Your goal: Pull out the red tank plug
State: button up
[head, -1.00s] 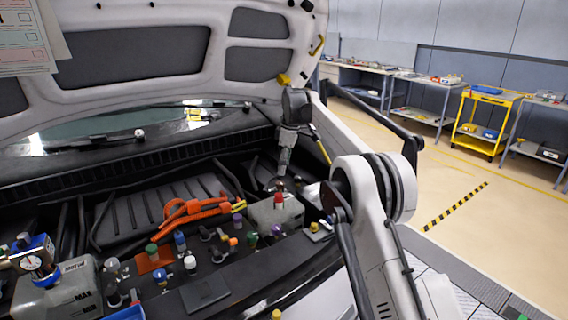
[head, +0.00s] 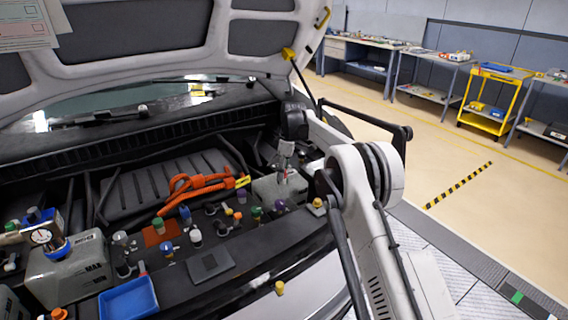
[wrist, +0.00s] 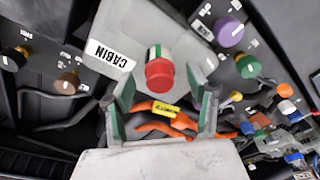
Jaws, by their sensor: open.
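The red tank plug (wrist: 160,75) sits on top of a pale grey tank (wrist: 137,22) labelled CABIN in the wrist view. My gripper (wrist: 161,92) is open, with its green-lined fingers on either side of the plug's line and nothing held. I cannot tell whether the fingertips reach around the plug or stop short of it. In the head view, my gripper (head: 283,172) hangs over the tank (head: 264,187) at the right of the engine bay.
Orange cables (head: 190,190) lie left of the tank. Several coloured caps, including a purple one (wrist: 229,31), stand around it. A grey tank (head: 62,275) marked MAX and a blue tray (head: 128,299) are at the front left. The raised hood (head: 185,15) is overhead.

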jog(key=shift+f, duration=0.3)
jog(key=c, duration=1)
jog(key=shift+r, duration=0.4)
jog(key=shift+r+p, duration=0.85)
jog(key=shift+r, duration=1.5)
